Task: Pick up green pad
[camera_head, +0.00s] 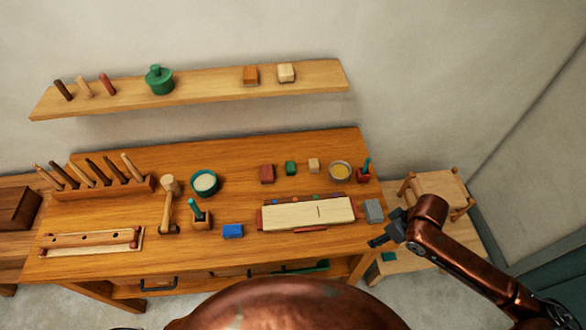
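A small green block (290,168) sits on the workbench (130,265) between a dark red block and a pale block. A flat teal-green piece (388,257) lies on the low pale table to the right of the bench; I cannot tell which of the two is the green pad. My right gripper (382,229) is above the bench's right edge, beside a grey block and above the teal-green piece in the picture. Its fingers look spread, with nothing visible between them. My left gripper is not in view.
A pale board (308,214), a grey block (373,210), a blue block (233,231) and a bowl (205,182) are on the bench. A tool rack (105,187) stands at the left. A small stool (437,190) is at the right. A wall shelf (200,100) hangs above.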

